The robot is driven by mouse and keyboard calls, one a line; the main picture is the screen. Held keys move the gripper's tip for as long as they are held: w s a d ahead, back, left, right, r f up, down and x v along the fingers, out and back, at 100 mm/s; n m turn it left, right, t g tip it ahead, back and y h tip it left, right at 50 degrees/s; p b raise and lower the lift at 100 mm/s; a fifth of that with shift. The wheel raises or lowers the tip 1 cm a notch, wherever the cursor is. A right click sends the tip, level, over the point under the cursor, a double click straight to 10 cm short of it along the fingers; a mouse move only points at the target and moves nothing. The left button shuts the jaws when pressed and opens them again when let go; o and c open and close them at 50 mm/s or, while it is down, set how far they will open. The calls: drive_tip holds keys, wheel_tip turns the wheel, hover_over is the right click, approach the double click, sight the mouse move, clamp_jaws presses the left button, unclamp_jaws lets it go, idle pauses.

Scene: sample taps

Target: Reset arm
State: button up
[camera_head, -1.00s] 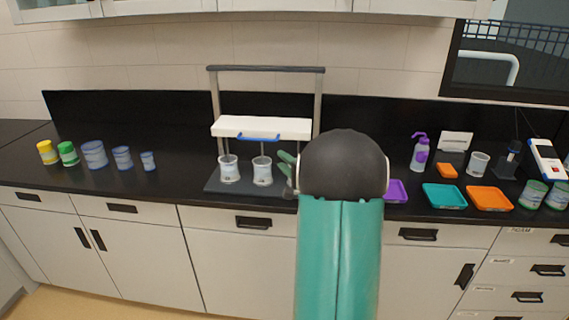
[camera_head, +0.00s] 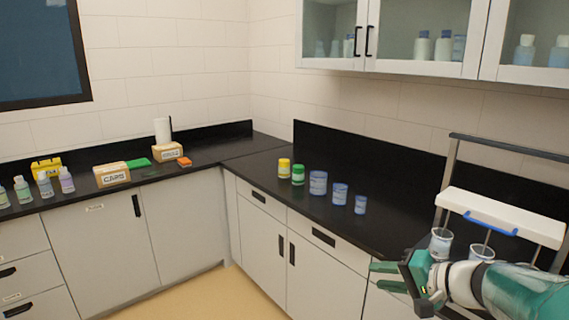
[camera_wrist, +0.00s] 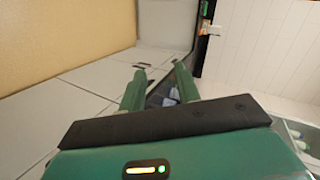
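My gripper (camera_head: 376,276) is at the lower right of the head view, in front of the counter, with its fingers pointing left. In the wrist view my gripper (camera_wrist: 160,66) shows two green fingers apart with nothing held between them. The tap stand (camera_head: 505,215), a white block with a blue handle on a grey frame, stands on the black counter at the right. Two clear cups stand under it: the left cup (camera_head: 440,243) and the right cup (camera_head: 480,252). My arm partly hides the right cup and the stand's base.
A yellow jar (camera_head: 284,168), a green jar (camera_head: 298,175) and several blue containers (camera_head: 318,183) stand along the counter. The left counter holds a CAPS box (camera_head: 111,175), bottles (camera_head: 45,185) and a yellow rack (camera_head: 46,167). Glass cabinets (camera_head: 430,40) hang above. The floor is clear.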

drive_tip(key=s+a+f+n+g+h, duration=0.2)
drive_tip(key=s+a+n+g+h, duration=0.15)
drive_tip(key=s+a, duration=0.55)
drive_tip(key=s+d+n+h, duration=0.2)
drive_tip(key=s+h, duration=0.3)
drive_tip(key=s, duration=0.3)
drive_tip(key=shift+s+r+n, duration=0.15)
drive_tip(key=shift+s+n, duration=0.25)
drive_tip(key=shift+n, duration=0.45)
drive_tip(key=shift+d, duration=0.2)
